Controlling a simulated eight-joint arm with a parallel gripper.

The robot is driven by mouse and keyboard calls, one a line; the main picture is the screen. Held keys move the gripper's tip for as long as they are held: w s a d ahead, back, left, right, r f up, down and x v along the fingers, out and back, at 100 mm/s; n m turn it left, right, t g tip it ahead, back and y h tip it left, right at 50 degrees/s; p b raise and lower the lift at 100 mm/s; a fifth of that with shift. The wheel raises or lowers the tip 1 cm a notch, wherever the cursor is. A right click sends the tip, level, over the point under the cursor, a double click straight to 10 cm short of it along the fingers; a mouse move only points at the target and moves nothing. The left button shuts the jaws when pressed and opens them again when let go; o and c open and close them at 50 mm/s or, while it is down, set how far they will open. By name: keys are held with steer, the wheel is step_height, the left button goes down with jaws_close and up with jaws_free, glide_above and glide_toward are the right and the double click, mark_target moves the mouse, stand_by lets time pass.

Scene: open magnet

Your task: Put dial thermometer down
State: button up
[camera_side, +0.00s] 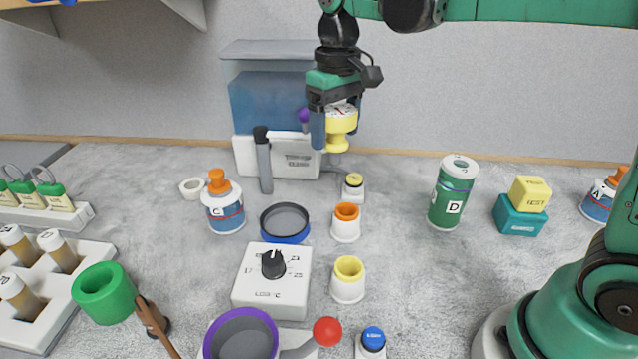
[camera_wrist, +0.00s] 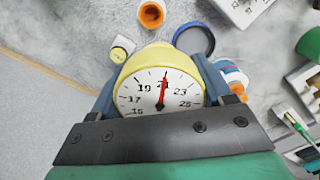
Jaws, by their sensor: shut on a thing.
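My gripper (camera_side: 338,125) is shut on the yellow dial thermometer (camera_side: 341,121), holding it upright in the air in front of the blue-and-white machine at the back. In the wrist view the thermometer (camera_wrist: 162,85) sits between the two blue fingers, its white dial facing the camera and its red needle pointing near 21. Its yellow stem end hangs below the fingers in the side view, clear of the table.
Below are a yellow-topped button (camera_side: 353,186), an orange-rimmed cup (camera_side: 346,222), a yellow-rimmed cup (camera_side: 347,279), a blue-rimmed dish (camera_side: 285,221) and a dial box (camera_side: 272,280). A green can D (camera_side: 453,192) stands right. The table between the cups and can is clear.

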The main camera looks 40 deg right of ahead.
steer(key=w+a+f+n, duration=0.1)
steer(key=w+a+f, duration=0.1)
steer(key=a, duration=0.6)
steer(key=w+a+f+n, duration=0.1)
steer(key=a+f, duration=0.2)
steer(key=a, duration=0.4)
steer(key=w+a+f+n, duration=0.1)
steer(key=w+a+f, duration=0.1)
steer(key=a, duration=0.6)
steer(key=shift+s+d+f, duration=0.1)
steer(key=shift+f, duration=1.4)
steer(key=shift+s+f, duration=0.1)
steer(key=shift+f, duration=1.4)
steer(key=shift+f, duration=0.6)
